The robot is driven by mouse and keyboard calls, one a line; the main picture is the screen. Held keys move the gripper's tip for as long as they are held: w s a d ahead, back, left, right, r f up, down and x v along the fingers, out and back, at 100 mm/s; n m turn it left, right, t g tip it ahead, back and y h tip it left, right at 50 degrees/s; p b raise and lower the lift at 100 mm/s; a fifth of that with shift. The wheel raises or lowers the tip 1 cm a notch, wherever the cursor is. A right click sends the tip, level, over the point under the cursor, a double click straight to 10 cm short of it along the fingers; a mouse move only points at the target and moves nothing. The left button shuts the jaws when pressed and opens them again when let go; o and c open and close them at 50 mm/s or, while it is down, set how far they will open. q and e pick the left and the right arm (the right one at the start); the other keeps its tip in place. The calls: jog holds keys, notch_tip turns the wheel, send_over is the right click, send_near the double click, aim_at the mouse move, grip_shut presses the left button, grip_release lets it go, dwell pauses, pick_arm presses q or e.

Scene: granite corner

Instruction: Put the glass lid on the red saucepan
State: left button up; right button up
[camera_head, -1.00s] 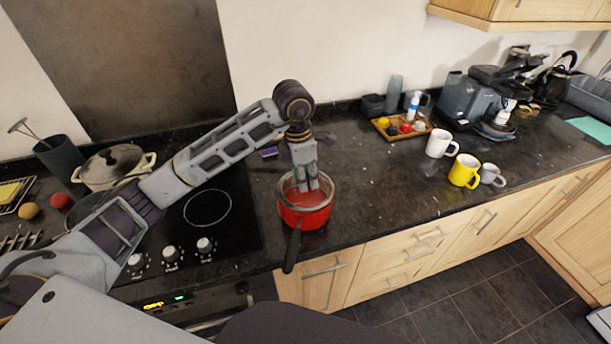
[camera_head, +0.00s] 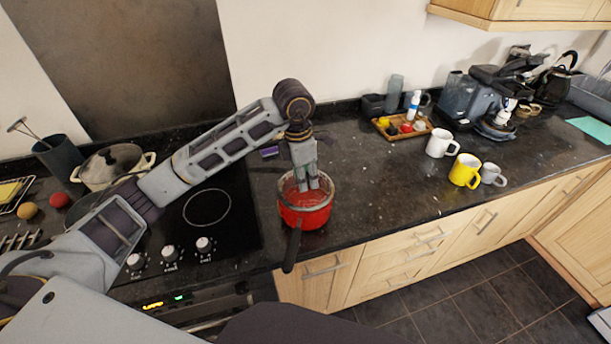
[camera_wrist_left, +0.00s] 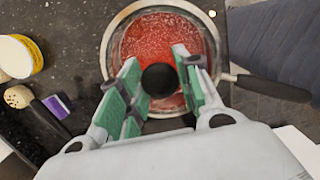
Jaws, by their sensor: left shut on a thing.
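The red saucepan (camera_head: 305,216) stands on the dark granite counter just right of the hob, its black handle toward the front edge. The glass lid (camera_wrist_left: 163,35) is clear with a pale rim and a round black knob (camera_wrist_left: 160,80). It lies over the saucepan's opening, and the red inside shows through it. I cannot tell whether its rim rests fully on the pan. My left gripper (camera_head: 313,187) points down above the pan, its green-padded fingers (camera_wrist_left: 158,85) closed on the lid's knob. The saucepan's handle also shows in the left wrist view (camera_wrist_left: 270,88). My right gripper is not in view.
A lidded pot (camera_head: 112,167) stands at the left by the hob (camera_head: 208,207). A purple block (camera_head: 270,152) lies behind the saucepan. White (camera_head: 439,144) and yellow (camera_head: 464,171) mugs and a wooden tray (camera_head: 383,131) stand to the right.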

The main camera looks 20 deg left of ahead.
pick_arm(q)
jog(key=shift+f+b, duration=0.25)
jog(key=shift+b, duration=0.05)
jog(key=shift+f, duration=0.1)
dwell(0.3)
dwell(0.4)
jog(key=shift+f+b, duration=0.15)
jog(key=shift+b, duration=0.3)
dwell(0.3)
jog(key=o, duration=1.3)
jog(key=shift+c, duration=0.2)
